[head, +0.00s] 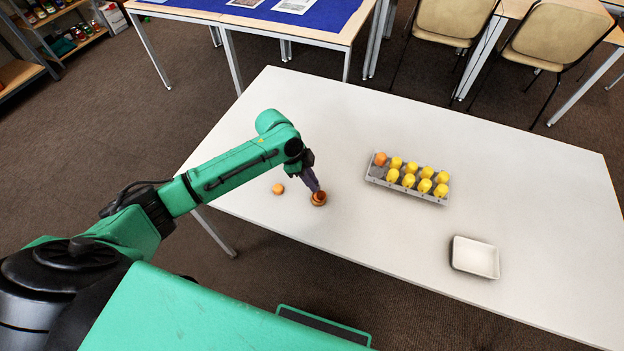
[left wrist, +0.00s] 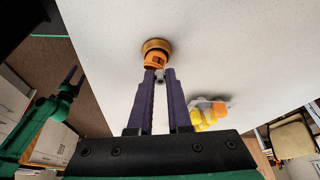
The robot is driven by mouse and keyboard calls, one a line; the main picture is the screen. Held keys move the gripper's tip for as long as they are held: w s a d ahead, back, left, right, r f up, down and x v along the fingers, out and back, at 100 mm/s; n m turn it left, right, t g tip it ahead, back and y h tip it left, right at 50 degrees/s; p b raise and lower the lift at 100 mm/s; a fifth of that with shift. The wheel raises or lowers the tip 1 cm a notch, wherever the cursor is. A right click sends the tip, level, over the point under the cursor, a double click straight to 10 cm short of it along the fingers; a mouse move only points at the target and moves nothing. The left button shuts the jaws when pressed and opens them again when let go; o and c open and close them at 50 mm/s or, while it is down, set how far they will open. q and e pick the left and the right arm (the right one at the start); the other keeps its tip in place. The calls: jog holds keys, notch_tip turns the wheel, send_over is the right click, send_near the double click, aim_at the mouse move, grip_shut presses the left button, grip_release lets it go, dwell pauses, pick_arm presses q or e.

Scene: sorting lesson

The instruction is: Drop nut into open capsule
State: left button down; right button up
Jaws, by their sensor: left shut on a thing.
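An open orange capsule half (head: 319,196) sits in a round wooden holder on the white table; in the left wrist view the orange capsule half (left wrist: 155,61) shows just beyond my fingertips. My left gripper (head: 316,187) reaches down over it. In the left wrist view my left gripper (left wrist: 161,75) has its purple fingers shut on a small grey nut (left wrist: 162,76) close to the capsule. I cannot tell whether the nut is inside its rim. Another orange piece (head: 278,188) lies on the table to the left. My right gripper (left wrist: 70,75) shows small at the left wrist view's left edge.
A grey tray (head: 376,179) holds several yellow capsules and one orange one, right of my left gripper. An empty white dish (head: 474,258) stands farther right. The table (head: 400,120) is otherwise mostly clear. Chairs (head: 558,35) stand beyond the table's far side.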

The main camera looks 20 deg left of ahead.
pick_arm(q)
jog(key=shift+f, duration=0.4)
dwell(0.5)
jog(key=c, duration=0.8)
grip_release()
jog(key=shift+o, duration=0.2)
notch_tip(320, 180, up, 6)
jog(key=p, duration=0.6)
jog(key=shift+p, duration=0.3)
jog(key=shift+s, duration=0.1)
